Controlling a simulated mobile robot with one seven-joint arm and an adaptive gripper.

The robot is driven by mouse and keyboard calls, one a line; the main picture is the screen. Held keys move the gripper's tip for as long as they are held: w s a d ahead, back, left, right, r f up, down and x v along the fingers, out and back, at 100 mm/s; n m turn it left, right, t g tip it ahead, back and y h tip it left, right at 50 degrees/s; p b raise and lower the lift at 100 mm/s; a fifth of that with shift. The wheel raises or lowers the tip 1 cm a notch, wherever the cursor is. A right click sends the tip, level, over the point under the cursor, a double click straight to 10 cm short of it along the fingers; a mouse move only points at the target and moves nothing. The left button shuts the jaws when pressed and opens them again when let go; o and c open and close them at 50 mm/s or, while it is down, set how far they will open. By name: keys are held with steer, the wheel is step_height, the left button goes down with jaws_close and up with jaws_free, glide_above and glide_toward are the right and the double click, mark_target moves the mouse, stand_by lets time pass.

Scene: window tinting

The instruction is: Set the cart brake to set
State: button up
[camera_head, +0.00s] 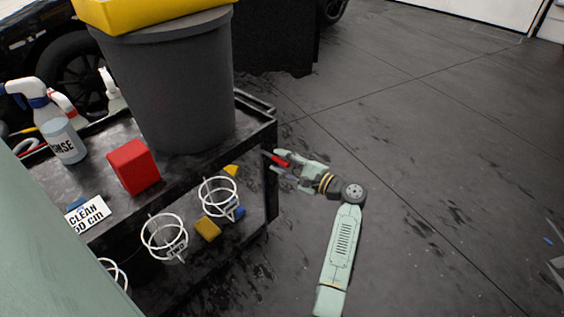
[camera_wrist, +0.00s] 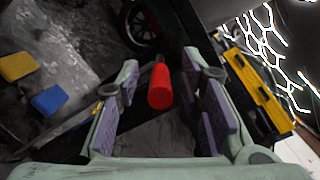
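The cart (camera_head: 258,130) is a black two-level cart at the left of the head view. A red brake handle (camera_head: 279,161) sticks out by its near right corner post. In the wrist view the red handle (camera_wrist: 159,88) points toward the camera, between the fingers. My gripper (camera_head: 287,164) is at that corner, its fingers open on either side of the handle. It also shows in the wrist view (camera_wrist: 160,78), with a gap on both sides of the handle. I cannot tell whether any finger touches it. The handle's pivot and any set marking are hidden.
The cart carries a grey bucket (camera_head: 180,90), a red block (camera_head: 134,167), a spray bottle (camera_head: 62,135) and a label card (camera_head: 88,214). White wire rings (camera_head: 164,237) hang on its side. Yellow and blue blocks (camera_head: 208,229) lie lower down.

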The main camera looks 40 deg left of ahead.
steer(key=shift+c, duration=0.2)
jaws_close()
stand_by(0.6)
